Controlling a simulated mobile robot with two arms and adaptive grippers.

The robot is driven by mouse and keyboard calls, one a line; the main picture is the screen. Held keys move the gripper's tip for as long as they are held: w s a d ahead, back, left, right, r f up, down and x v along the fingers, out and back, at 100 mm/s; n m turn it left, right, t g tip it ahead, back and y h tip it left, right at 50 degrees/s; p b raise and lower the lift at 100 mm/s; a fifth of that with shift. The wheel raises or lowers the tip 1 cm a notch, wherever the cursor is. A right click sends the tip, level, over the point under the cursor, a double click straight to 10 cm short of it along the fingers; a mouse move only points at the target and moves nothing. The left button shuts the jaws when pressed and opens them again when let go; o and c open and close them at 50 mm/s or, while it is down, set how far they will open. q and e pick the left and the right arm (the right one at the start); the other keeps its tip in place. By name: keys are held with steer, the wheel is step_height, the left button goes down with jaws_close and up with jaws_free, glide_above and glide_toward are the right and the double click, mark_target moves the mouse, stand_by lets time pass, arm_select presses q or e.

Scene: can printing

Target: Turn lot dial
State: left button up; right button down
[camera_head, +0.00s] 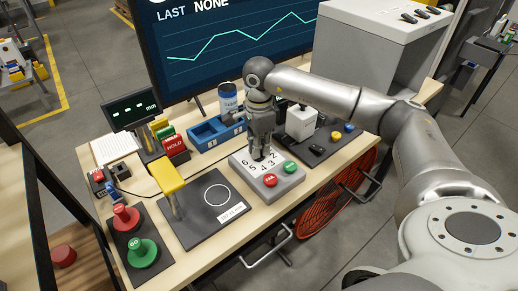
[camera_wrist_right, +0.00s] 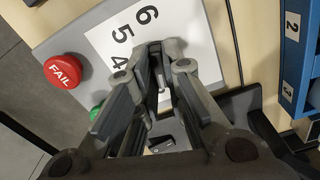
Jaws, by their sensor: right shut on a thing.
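The lot dial's grey box (camera_head: 284,187) sits on the bench, with a white number plate (camera_head: 247,167) showing digits such as 6, 5 and 4. The plate also shows in the right wrist view (camera_wrist_right: 122,32). My right gripper (camera_head: 262,154) points down over the plate, its fingers shut on the dial knob, which the fingers mostly hide. In the right wrist view the fingertips (camera_wrist_right: 166,52) are close together beside the digits. The dial's setting cannot be read. My left gripper is not in view.
A red FAIL button (camera_head: 270,180) and a green button (camera_head: 290,167) are on the same box, close to my fingers. A blue bin (camera_head: 212,133) and a can (camera_head: 228,98) stand behind. A dark plate with a yellow-topped post (camera_head: 172,174) lies to the left.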

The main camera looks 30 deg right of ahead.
steer(key=m+b, duration=0.1)
steer(key=m, duration=0.4)
steer(key=shift+m+b, duration=0.3)
steer(key=m+b, duration=0.1)
steer(key=m, duration=0.4)
steer(key=shift+r, duration=0.1)
steer(key=shift+m, duration=0.4)
steer(key=c, duration=1.5)
jaws_free()
steer(key=shift+a, duration=0.1)
step_height(320, 180, up, 12)
